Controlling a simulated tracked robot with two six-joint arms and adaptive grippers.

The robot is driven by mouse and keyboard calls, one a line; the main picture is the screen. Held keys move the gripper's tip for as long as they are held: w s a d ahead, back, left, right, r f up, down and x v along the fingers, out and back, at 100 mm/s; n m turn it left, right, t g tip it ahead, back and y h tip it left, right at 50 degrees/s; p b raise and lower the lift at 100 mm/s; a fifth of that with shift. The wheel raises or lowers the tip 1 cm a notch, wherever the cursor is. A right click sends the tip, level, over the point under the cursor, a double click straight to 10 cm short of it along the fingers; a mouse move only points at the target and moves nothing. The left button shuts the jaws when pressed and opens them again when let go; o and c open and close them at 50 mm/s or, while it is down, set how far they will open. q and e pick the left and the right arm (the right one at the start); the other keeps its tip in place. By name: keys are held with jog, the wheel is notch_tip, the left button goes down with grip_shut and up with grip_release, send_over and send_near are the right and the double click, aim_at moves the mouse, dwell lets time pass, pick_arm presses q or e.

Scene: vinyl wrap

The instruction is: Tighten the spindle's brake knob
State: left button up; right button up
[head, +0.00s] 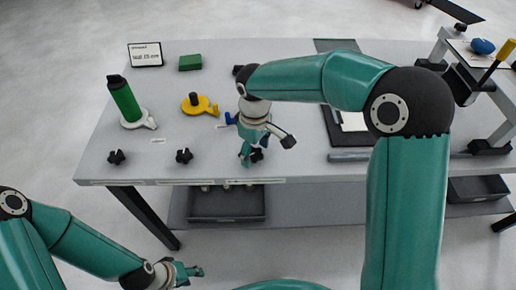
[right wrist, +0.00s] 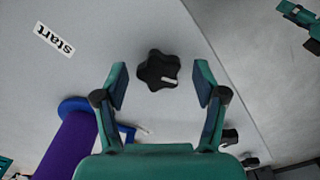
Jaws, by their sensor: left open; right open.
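My right gripper (head: 251,157) points down at the table's front edge, open around a black star-shaped knob (right wrist: 157,69) with a white mark. In the right wrist view the knob lies between the fingertips, with a gap on each side. A purple roll (right wrist: 68,148) on a blue spindle base (right wrist: 75,104) stands beside that gripper; the arm mostly hides it in the head view. Two more black knobs, left (head: 116,157) and middle (head: 184,156), lie along the front edge. My left gripper (head: 194,272) is open and empty, low in front of the table.
A green roll (head: 124,101) stands on a white spindle base (head: 140,122). A yellow spindle (head: 197,104), a green block (head: 190,62) and a sign (head: 145,55) are behind. A grey bin (head: 226,205) sits on the lower shelf. A "start" label (right wrist: 54,38) marks the tabletop.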

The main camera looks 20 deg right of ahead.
jog(key=c, duration=1)
jog(key=shift+d, duration=0.5)
jog(key=shift+c, duration=0.7)
jog(key=shift+a, duration=0.4)
